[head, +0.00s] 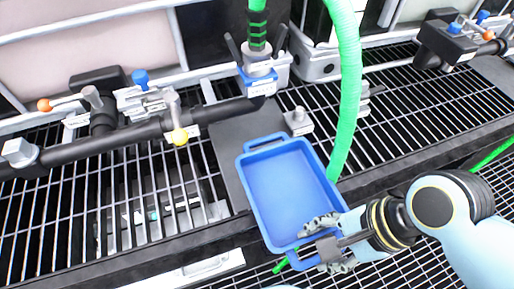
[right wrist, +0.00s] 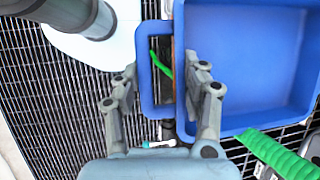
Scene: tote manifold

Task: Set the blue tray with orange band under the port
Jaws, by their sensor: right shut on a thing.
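The blue tray (head: 288,190) is empty and lies partly over a dark flat plate, a little below and right of the port (head: 258,78) in the head view. The port is a blue-collared outlet with a green-striped hose above it. My right gripper (head: 328,245) is shut on the tray's near end, at its handle. In the right wrist view, my gripper's fingers (right wrist: 160,85) stand either side of the handle loop, and the tray (right wrist: 245,65) fills the right. A narrow brownish strip shows at the tray wall there; I cannot tell whether it is the orange band. My left gripper is out of view.
A black pipe (head: 70,152) with valves runs along the totes behind. A thick green hose (head: 350,90) hangs close to the tray's right side. Metal grating (head: 415,110) surrounds the dark plate (head: 225,150). A smaller grey fitting (head: 298,121) stands just beyond the tray.

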